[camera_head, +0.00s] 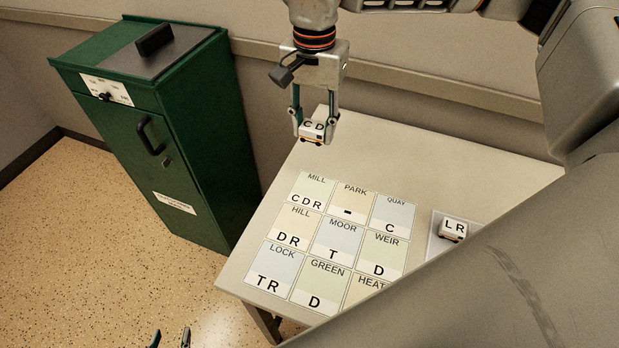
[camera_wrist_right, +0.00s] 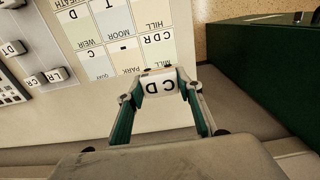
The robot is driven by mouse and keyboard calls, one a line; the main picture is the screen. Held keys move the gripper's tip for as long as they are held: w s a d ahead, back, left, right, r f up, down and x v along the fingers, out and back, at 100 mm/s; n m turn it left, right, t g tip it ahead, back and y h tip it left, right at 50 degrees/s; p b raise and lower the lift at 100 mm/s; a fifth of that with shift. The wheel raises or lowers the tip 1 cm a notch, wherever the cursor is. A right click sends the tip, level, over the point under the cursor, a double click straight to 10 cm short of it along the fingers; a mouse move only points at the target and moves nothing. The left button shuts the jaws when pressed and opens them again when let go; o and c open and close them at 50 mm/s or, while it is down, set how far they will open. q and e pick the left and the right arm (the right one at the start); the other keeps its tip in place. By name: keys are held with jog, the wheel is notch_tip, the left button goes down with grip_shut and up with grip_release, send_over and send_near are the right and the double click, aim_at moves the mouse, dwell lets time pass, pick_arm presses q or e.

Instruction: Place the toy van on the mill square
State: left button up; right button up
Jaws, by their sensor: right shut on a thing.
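My right gripper (camera_head: 313,134) is shut on a small white toy van (camera_head: 312,127) with "CD" on its roof. It holds the van near the table's back left edge, apart from the mill square (camera_head: 312,190). The mill square, marked "CDR", is at the back left corner of the grid of squares. In the right wrist view the van (camera_wrist_right: 158,88) sits between the fingers of my right gripper (camera_wrist_right: 160,95), near the mill and park squares. My left gripper (camera_head: 170,339) shows only its fingertips at the bottom edge, apart and empty.
Another van (camera_head: 453,230), marked "LR", stands on a white card right of the grid. The right wrist view shows several vans there, including one marked "D" (camera_wrist_right: 14,48). A green cabinet (camera_head: 170,130) stands left of the table. My arm hides the table's front right.

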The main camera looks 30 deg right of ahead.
aim_at(313, 188)
notch_tip(313, 188, down, 16)
jog(key=shift+f+b, duration=0.15)
jog(key=shift+b, duration=0.3)
jog(key=shift+f, duration=0.1)
jog(key=shift+f, duration=0.1)
jog(key=o, duration=1)
jog(key=shift+o, duration=0.2)
notch_tip(313, 188, up, 12)
jog(key=shift+r+p, duration=0.2)
jog(key=shift+p, duration=0.1)
